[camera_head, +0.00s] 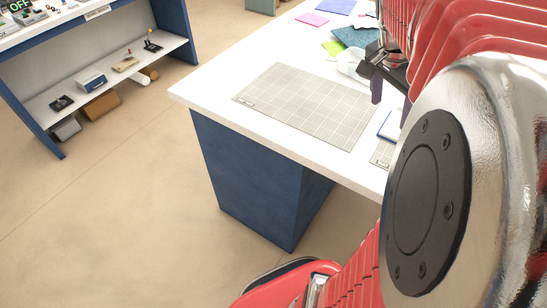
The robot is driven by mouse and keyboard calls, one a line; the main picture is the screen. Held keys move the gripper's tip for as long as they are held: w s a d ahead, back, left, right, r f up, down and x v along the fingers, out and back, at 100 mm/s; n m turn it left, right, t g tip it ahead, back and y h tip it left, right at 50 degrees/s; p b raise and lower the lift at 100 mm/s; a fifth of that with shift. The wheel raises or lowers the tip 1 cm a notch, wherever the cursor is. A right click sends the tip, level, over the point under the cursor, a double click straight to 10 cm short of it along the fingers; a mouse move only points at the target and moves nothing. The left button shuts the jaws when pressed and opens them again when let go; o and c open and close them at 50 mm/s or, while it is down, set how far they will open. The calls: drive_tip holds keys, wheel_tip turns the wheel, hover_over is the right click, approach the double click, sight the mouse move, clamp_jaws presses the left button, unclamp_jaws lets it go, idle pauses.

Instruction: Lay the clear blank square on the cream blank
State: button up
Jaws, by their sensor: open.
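My gripper (374,84) is at the right of the view, over the white table beyond the cutting mat. It is open, with its dark fingers partly hidden by my own arm. A pale, see-through piece (350,62) lies just left of the fingers; I cannot tell whether it is the clear blank square. I cannot make out the cream blank; my arm covers much of the right side of the table.
A grey gridded mat (297,103) lies bare on the white table (222,88). Coloured sheets, including a teal one (356,37) and a pink one (312,19), lie behind. A blue-edged piece (390,126) is partly hidden by my arm. A blue-framed shelf (178,32) stands left.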

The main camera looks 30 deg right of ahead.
drive_tip(key=a+f+n+t+y, duration=0.1)
drive_tip(key=a+n+t, duration=0.1)
drive_tip(key=a+n, duration=0.7)
drive_tip(key=s+a+f+n+t+y, duration=0.1)
drive_tip(key=a+n, duration=0.7)
drive_tip(key=a, duration=1.4)
drive_tip(key=shift+s+a+f+n+t+y, duration=0.25)
drive_tip(key=shift+f+n+t+y, duration=0.15)
drive_tip(key=shift+f+t+y, duration=0.55)
drive_tip(key=shift+r, duration=0.25)
